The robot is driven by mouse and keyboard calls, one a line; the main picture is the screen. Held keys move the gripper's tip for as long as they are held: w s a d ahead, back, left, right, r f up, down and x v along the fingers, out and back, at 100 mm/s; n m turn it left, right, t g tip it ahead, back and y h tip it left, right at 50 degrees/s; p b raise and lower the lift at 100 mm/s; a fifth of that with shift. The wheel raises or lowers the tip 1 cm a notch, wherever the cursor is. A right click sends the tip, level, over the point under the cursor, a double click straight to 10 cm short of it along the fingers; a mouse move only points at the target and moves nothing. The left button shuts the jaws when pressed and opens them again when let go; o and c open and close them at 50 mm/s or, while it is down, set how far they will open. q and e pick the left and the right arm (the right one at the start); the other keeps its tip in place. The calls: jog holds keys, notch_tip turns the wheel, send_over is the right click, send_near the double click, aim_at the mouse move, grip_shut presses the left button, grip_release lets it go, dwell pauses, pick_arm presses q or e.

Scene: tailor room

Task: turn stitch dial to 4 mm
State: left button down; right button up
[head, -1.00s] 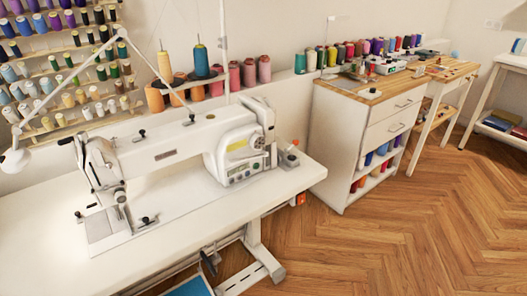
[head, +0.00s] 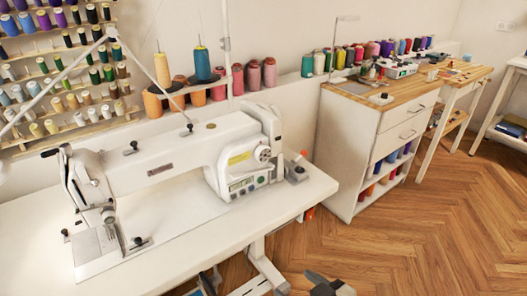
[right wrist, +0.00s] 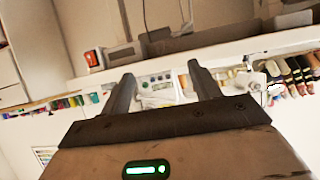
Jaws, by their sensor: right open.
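The white sewing machine (head: 160,165) stands on its white table. The stitch dial (head: 263,154) is a round pale knob on the right end of the machine, above the control panel (head: 248,183); its marks are too small to read. My right gripper (head: 324,281) shows at the bottom edge of the head view, below and right of the dial and apart from it. In the right wrist view its two fingers (right wrist: 162,85) are spread and empty, with the button panel (right wrist: 155,80) seen beyond them. The dial is not clear there. My left gripper is not in view.
A small grey device (head: 297,170) sits at the table's right end, close to the dial. A thread stand with cones (head: 203,64) rises behind the machine. A white drawer cabinet (head: 370,135) stands to the right. Open wooden floor (head: 430,235) lies in front of it.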

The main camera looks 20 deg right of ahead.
jog(key=w+d+r+n+t+b, duration=0.1)
jog(key=w+d+r+t+b, duration=0.15)
jog(key=w, duration=0.35)
jog(key=n+t+y+b, duration=0.2)
jog(key=n, duration=0.1)
send_near(265, 155)
jog(key=x, duration=0.8)
jog(key=shift+w+f, duration=0.1)
jog(key=shift+w, duration=0.05)
jog(key=shift+c, duration=0.3)
jog(key=c, duration=0.9)
